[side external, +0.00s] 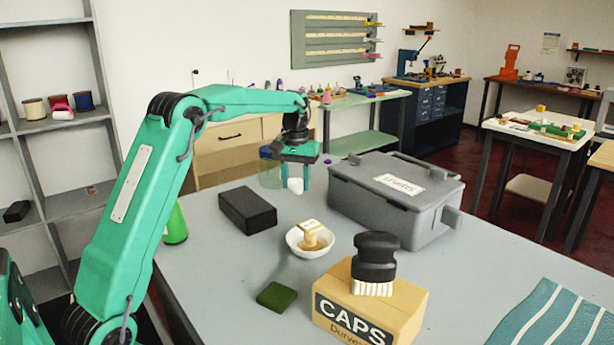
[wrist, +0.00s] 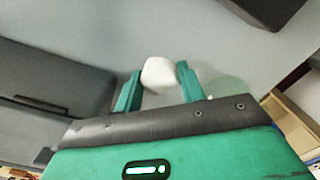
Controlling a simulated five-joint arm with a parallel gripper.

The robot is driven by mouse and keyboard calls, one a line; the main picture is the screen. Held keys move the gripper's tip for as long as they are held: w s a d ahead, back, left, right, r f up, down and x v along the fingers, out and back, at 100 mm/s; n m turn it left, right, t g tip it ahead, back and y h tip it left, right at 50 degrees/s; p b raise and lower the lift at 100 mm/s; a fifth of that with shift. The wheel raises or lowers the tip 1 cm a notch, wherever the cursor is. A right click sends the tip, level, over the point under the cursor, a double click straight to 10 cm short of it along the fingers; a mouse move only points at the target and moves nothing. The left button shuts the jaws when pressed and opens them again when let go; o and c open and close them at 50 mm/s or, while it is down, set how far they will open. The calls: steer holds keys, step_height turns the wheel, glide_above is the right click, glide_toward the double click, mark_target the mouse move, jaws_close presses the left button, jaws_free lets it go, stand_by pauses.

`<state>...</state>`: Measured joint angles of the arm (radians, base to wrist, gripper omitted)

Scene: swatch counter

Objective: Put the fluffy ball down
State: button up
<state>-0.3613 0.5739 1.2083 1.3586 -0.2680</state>
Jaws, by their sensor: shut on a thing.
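The fluffy ball is a small white rounded lump (side external: 295,186), and it also shows in the wrist view (wrist: 158,75). My gripper (side external: 296,182) points down over the far part of the grey counter (side external: 225,285), with its green fingers shut on the ball. In the wrist view my gripper (wrist: 159,83) has one finger on each side of the ball. The ball looks held above the counter; its exact height is hard to tell.
A see-through greenish vessel (side external: 269,175) stands close beside my gripper. A grey lidded case (side external: 385,205) is to the right, a black box (side external: 248,210) to the left. Nearer are a white bowl (side external: 296,246), a green pad (side external: 277,296) and a CAPS box (side external: 405,312) bearing a brush (side external: 376,258).

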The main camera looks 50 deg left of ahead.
mark_target(296, 190)
steer(key=shift+f, duration=1.5)
steer(key=shift+f, duration=0.1)
steer(key=o, duration=0.9)
step_height(296, 190, up, 12)
steer(key=shift+r, duration=0.1)
